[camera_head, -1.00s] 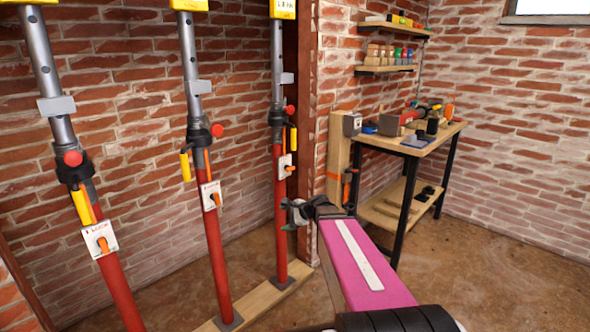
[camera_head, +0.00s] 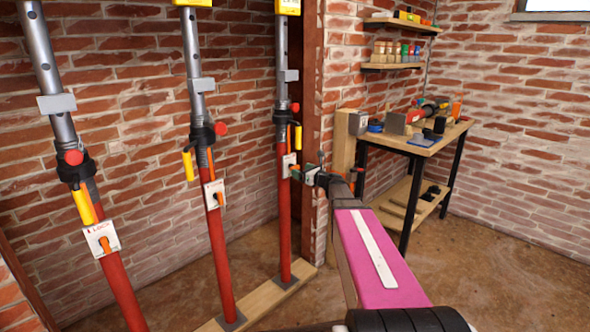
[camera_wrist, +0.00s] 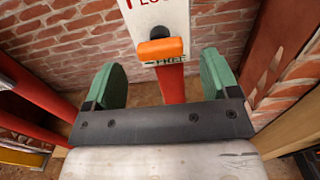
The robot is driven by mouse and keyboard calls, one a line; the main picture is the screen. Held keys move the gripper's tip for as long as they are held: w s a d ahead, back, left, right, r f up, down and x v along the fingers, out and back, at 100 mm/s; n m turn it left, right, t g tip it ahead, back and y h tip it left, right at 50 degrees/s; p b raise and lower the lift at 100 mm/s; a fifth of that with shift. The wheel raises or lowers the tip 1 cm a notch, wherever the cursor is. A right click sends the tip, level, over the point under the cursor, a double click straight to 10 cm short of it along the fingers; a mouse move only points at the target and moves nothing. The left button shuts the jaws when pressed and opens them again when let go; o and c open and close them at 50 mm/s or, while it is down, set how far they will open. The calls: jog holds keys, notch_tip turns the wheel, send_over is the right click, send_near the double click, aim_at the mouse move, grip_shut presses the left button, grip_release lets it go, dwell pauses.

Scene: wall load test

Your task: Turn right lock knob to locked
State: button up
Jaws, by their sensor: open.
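The right lock knob is an orange handle (camera_wrist: 160,48) on a white lock plate (camera_wrist: 150,15) fixed to the right red post (camera_head: 284,225). In the wrist view the knob lies sideways, just above the word FREE; part of the word LOCK shows at the top edge. My gripper (camera_wrist: 160,85) is open, its two green fingers apart to either side and below the knob, with nothing between them. In the head view my gripper (camera_head: 300,172) is at the right side of the plate (camera_head: 289,165), partly covering the knob.
The middle post (camera_head: 222,250) and left post (camera_head: 122,290) carry similar plates. A brick pillar with a wooden edge (camera_head: 310,120) stands right of the right post. A workbench (camera_head: 420,145) with tools stands farther right. The posts stand on a wooden beam (camera_head: 262,300).

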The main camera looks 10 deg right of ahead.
aim_at(296, 168)
jog(key=x, duration=0.5)
jog(key=shift+s, duration=0.1)
jog(key=c, duration=0.9)
